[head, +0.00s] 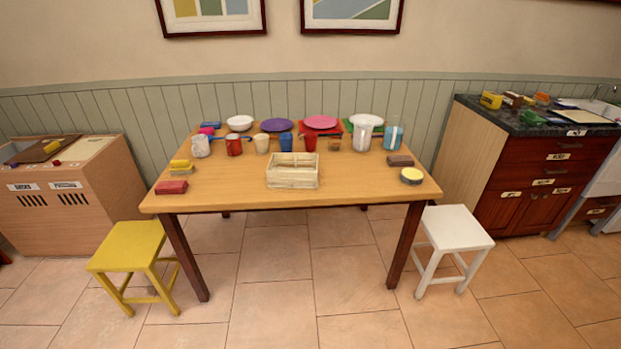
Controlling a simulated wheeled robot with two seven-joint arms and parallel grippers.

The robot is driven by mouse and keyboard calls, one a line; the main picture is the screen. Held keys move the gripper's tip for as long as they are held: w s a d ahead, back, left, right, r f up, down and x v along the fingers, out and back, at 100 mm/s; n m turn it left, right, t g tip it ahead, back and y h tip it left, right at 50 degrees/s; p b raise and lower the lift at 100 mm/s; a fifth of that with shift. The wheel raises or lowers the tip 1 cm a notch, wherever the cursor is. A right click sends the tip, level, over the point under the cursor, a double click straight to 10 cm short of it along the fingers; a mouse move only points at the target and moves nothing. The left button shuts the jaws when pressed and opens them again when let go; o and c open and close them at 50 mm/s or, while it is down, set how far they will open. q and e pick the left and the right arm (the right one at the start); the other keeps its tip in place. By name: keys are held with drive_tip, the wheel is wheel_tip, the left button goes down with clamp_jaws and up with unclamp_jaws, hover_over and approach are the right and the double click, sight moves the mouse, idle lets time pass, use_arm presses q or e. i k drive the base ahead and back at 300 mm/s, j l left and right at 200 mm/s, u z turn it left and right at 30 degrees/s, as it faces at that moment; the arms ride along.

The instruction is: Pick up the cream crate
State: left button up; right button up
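The cream crate (292,179) stands upright on the wooden table (225,196), near the middle of its front half. It has slatted sides and an open top with a divider; it looks empty, though its floor is hard to see. Nothing touches it in the head view. Neither of my grippers is in view.
Several cups and jars, including a red mug (233,145), stand behind the crate, with plates and bowls further back. Sponges and blocks lie at both table sides. A yellow stool (128,246) and a white stool (455,226) stand by the table's front corners. Open floor lies in front.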

sight(282, 177)
drive_tip(key=i+l+z, duration=0.15)
drive_tip(key=i, duration=0.2)
drive_tip(key=i+l+z, duration=0.3)
drive_tip(key=i, duration=0.4)
